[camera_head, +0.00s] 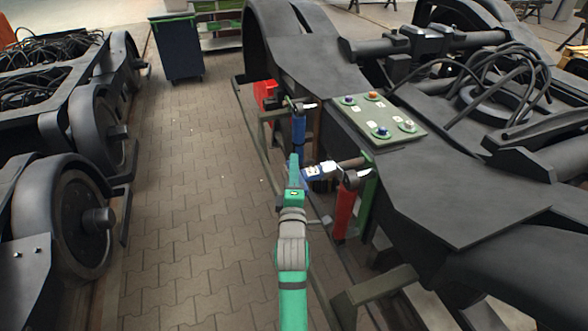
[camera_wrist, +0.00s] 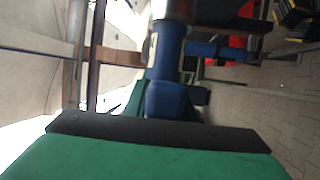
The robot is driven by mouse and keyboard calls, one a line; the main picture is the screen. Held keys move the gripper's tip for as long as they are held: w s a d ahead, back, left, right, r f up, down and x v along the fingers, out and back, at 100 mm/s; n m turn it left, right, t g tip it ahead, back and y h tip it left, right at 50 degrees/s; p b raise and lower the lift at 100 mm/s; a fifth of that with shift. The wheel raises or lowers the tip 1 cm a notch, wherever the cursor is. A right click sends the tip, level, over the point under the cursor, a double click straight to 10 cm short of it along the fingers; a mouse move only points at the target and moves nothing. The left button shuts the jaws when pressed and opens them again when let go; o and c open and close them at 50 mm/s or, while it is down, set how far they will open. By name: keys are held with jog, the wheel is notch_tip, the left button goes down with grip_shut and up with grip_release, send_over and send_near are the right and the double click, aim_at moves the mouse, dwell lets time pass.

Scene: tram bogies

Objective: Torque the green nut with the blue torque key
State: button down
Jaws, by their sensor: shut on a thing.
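The blue torque key (camera_head: 318,172) lies roughly level at the end of my green arm, its white-labelled blue part pointing right. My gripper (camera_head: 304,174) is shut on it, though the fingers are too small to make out. In the wrist view the blue key (camera_wrist: 168,45) runs up the middle, beyond the dark-edged green part of my arm. The green nut (camera_head: 408,125) seems to be the one at the right of the pale green panel (camera_head: 362,116), above and to the right of my gripper. The nut does not show clearly in the wrist view.
Another blue tool (camera_head: 298,130) hangs upright just ahead of my gripper, and a red tool (camera_head: 345,207) hangs to its right. Blue and orange nuts sit on the panel. The dark bogie (camera_head: 450,190) fills the right. The paved aisle (camera_head: 195,190) on the left is clear.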

jog(key=shift+r, duration=0.1)
dwell(0.3)
jog(key=shift+r+m+t+h, duration=0.15)
jog(key=shift+m+t+h, duration=0.2)
jog(key=shift+t, duration=0.55)
jog(key=shift+r, duration=0.15)
jog(key=shift+d, duration=0.1)
jog(key=shift+d+g, duration=0.1)
jog(key=shift+g, duration=0.6)
jog(key=shift+a+f+n+g, duration=0.2)
jog(key=shift+f+n+g, duration=0.2)
jog(key=shift+n+g, duration=0.2)
jog(key=shift+f+n+g+y, duration=0.2)
jog(key=shift+f+g+y, duration=0.05)
jog(key=shift+g, duration=0.4)
jog(key=shift+f+n+g+y, duration=0.15)
jog(key=shift+f+g+y, duration=0.05)
jog(key=shift+g, duration=0.45)
